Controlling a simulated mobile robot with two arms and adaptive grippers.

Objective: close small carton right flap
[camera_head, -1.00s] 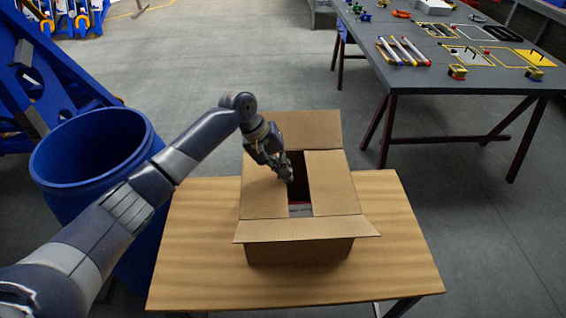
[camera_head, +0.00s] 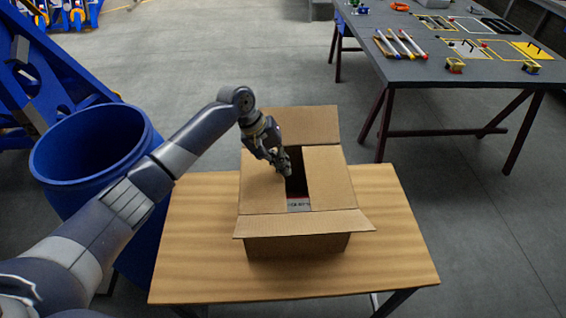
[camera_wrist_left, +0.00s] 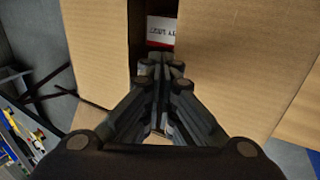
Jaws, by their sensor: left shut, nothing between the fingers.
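The brown cardboard carton (camera_head: 298,247) stands upright on a wooden table. Its right flap (camera_head: 330,178) and left flap (camera_head: 262,190) lie folded inward over the top, with a dark gap between them. The front flap (camera_head: 305,224) and the back flap (camera_head: 301,126) stick outward. My left gripper (camera_head: 286,171) is shut and empty, with its fingertips at the gap beside the left flap's inner edge. Whether it touches the cardboard I cannot tell. In the left wrist view the shut fingers (camera_wrist_left: 160,64) point at the gap. A red and white item (camera_wrist_left: 162,32) shows inside. My right gripper is out of view.
The wooden table (camera_head: 400,245) has free room around the carton. A blue barrel (camera_head: 95,150) stands at the left, under my left arm. A grey workbench (camera_head: 440,75) with markers and tools stands at the back right.

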